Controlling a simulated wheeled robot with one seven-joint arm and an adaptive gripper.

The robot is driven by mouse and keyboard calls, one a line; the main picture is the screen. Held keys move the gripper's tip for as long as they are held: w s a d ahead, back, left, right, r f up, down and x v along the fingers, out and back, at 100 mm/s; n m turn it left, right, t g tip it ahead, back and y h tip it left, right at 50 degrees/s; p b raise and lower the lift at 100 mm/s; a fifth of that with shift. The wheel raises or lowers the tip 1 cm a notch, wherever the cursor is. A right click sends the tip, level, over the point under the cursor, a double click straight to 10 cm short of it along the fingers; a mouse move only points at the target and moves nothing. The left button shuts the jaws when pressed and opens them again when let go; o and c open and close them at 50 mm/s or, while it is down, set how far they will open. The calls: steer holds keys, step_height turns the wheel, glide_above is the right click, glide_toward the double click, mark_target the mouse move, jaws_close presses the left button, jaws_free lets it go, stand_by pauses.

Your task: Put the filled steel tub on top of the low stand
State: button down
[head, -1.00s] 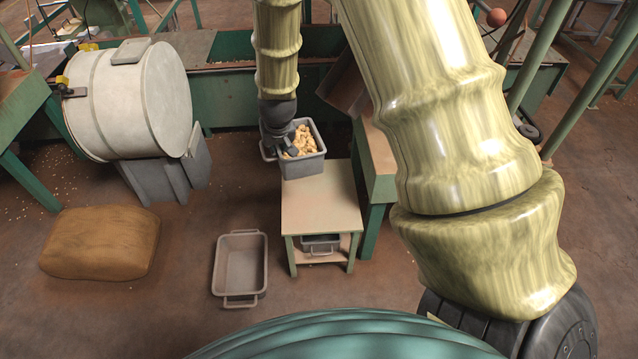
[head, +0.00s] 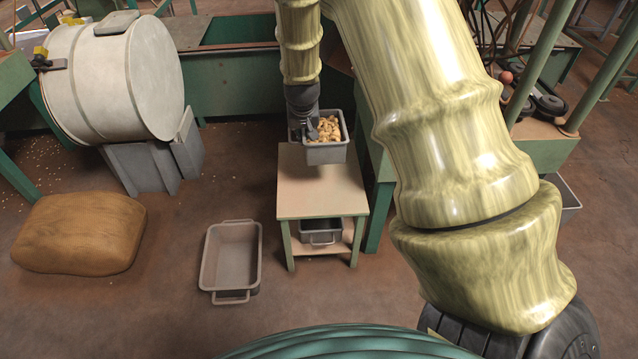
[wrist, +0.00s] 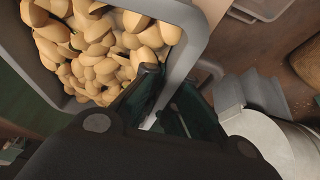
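The steel tub (head: 327,153), filled with pale nuts, hangs at the far end of the low stand (head: 322,199), held up by my gripper (head: 309,133). In the head view the tub appears over the stand's back part; a gap below it is hard to judge. In the wrist view the nuts (wrist: 98,50) fill the tub and my gripper (wrist: 160,100) has its fingers closed over the tub's near wall (wrist: 188,45). The stand's wooden top is bare in front of the tub. The tub looks about level.
An empty grey tub (head: 231,258) lies on the floor left of the stand. A dark tub (head: 320,231) sits on the stand's lower shelf. A brown sack (head: 80,233) and a pale drum (head: 115,80) are further left. A green bench (head: 378,190) stands close on the right.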

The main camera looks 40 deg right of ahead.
mark_target(320, 154)
steer(key=shift+w+d+f+b, duration=0.15)
steer(key=shift+d+f+b, duration=0.6)
steer(key=shift+f, duration=0.2)
step_height(320, 154, down, 10)
steer(key=b, duration=0.3)
steer(key=shift+b, duration=0.35)
steer(key=shift+r, duration=0.15)
steer(key=c, duration=1.6)
jaws_free()
steer(key=shift+c, duration=0.2)
steer(key=p+v, duration=0.4)
steer(key=v, duration=0.7)
steer(key=shift+a+r, duration=0.15)
steer(key=shift+s+a+r, duration=0.1)
steer(key=shift+s+r, duration=0.15)
steer(key=shift+r, duration=0.05)
steer(key=shift+f, duration=0.1)
